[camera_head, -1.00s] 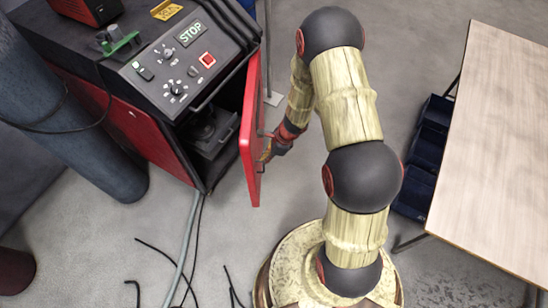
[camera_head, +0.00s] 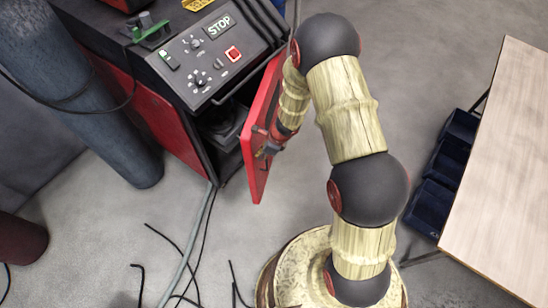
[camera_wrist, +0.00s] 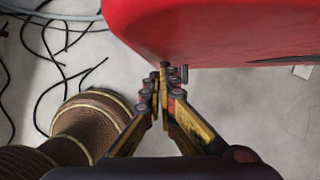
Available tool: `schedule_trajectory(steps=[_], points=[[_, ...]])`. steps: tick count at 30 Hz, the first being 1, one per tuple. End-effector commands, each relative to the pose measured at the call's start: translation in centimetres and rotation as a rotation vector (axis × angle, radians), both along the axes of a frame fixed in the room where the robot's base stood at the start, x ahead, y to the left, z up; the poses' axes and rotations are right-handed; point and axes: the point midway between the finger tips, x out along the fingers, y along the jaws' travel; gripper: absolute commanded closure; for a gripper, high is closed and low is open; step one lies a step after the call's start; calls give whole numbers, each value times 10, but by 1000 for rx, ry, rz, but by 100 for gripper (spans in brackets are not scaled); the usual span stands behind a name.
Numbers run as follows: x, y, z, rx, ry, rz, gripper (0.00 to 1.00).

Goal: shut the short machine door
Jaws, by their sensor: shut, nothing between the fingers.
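The short machine door (camera_head: 261,131) is a red panel standing partly open at the front of the dark machine (camera_head: 182,62). A gap to the dark interior shows on its left. My gripper (camera_head: 266,152) is at the door's outer face, on the right side, near its free end. In the wrist view the fingers (camera_wrist: 163,76) are shut and empty, with their tips close against the lower edge of the red door (camera_wrist: 230,32). Whether they touch it I cannot tell for certain. My forearm hides part of the door's outer face in the head view.
A blue-grey cylinder (camera_head: 92,95) stands left of the machine. Black cables (camera_head: 180,250) and a grey hose lie on the floor below the door. A wooden-topped table (camera_head: 510,160) with dark blue bins (camera_head: 440,185) is at the right. Floor between is clear.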

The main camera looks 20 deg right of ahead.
Motion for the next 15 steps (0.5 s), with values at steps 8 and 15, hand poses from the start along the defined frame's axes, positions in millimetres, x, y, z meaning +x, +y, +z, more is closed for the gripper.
schedule_trajectory(steps=[8,15], points=[[35,67,3,1,-1,-113,100],[71,117,5,0,0,-218,100]])
